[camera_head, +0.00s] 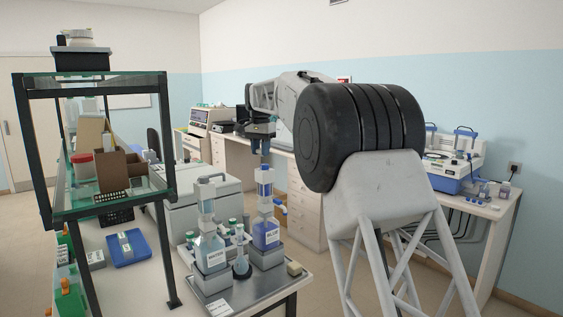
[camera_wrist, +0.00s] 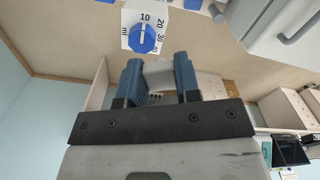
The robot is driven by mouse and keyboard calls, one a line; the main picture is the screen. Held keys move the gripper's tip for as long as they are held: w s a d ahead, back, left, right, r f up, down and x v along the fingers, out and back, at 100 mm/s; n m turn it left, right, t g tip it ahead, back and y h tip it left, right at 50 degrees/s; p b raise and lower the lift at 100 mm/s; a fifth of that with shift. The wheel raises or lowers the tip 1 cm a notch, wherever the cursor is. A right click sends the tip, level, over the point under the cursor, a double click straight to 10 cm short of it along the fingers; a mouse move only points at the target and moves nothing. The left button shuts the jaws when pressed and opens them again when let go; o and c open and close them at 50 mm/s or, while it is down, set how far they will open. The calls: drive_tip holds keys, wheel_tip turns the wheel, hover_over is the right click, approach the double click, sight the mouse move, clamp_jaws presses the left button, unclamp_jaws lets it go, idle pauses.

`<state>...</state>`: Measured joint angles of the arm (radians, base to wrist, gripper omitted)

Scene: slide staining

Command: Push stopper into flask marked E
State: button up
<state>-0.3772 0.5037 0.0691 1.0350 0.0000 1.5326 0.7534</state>
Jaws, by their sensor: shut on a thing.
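My gripper (camera_head: 260,146) points down over the bottle labelled BLUE (camera_head: 267,236). In the wrist view its two blue fingers (camera_wrist: 160,78) are shut on a pale grey piece (camera_wrist: 158,73). This seems to be the top of the dispenser on that bottle, whose dial (camera_wrist: 145,38) shows just beyond the fingertips. A small flask with bluish liquid (camera_head: 241,267) stands between the BLUE bottle and the WATER bottle. I cannot read an E on it or on anything else. I cannot make out a separate stopper.
The WATER bottle (camera_head: 211,251) with its own tall dispenser stands left of the BLUE bottle. Several small vials stand behind. A sponge-like block (camera_head: 295,268) lies at the tray's right. A glass-shelved frame (camera_head: 167,150) rises at the left, with a blue tray (camera_head: 128,249) beneath.

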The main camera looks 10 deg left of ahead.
drive_tip(key=s+a+f+m, duration=0.1)
drive_tip(key=s+a+m, duration=0.1)
drive_tip(key=s+a, duration=0.1)
drive_tip(key=m, duration=0.9)
approach(238, 232)
drive_tip(key=shift+w+a, duration=0.2)
drive_tip(key=shift+w, duration=0.4)
drive_tip(key=shift+f, duration=0.3)
drive_tip(key=shift+f, duration=2.45)
drive_tip(key=shift+f, duration=0.85)
idle(0.6)
drive_tip(key=o, duration=1.4)
